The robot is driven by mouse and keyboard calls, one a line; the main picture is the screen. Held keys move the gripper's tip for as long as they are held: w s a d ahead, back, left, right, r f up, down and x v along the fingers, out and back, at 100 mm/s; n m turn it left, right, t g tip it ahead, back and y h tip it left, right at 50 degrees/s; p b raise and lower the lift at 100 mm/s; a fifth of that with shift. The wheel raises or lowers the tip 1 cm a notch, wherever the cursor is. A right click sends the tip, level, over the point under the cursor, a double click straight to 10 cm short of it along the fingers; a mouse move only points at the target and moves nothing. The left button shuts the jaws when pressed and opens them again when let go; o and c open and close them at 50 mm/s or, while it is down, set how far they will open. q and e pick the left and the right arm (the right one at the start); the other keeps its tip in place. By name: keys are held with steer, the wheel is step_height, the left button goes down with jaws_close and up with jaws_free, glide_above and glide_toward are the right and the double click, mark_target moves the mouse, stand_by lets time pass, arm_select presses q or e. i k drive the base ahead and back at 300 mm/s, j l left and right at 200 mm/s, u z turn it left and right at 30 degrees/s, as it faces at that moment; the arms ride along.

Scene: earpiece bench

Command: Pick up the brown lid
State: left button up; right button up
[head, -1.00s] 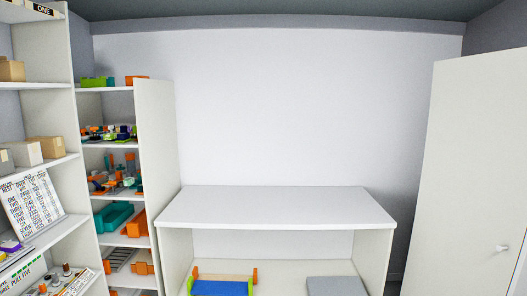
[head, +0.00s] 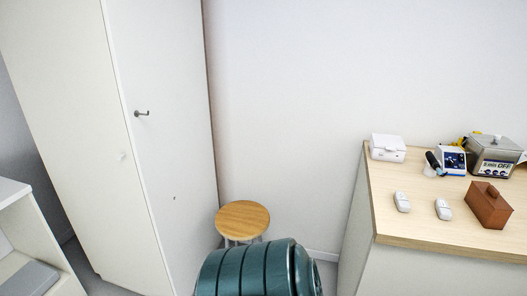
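A brown box with a brown lid (head: 492,192) sits on the wooden bench top (head: 411,226) at the right of the head view. The lid has a small knob and appears to rest on the box. Neither of my grippers shows in the head view.
On the bench are two small white devices (head: 402,201), a white case (head: 387,148), a blue-screened device (head: 452,160) and a metal unit with a display (head: 494,157). A round wooden stool (head: 243,219) and a green ribbed container (head: 255,270) stand left of it, before a tall cabinet (head: 165,130).

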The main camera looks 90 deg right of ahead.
mark_target(489, 192)
steer(key=z, duration=4.35)
steer(key=i+l, duration=0.15)
steer(key=l, duration=0.25)
steer(key=i+l, duration=0.2)
steer(key=l, duration=0.2)
steer(key=i+l, duration=0.15)
steer(key=l, duration=0.25)
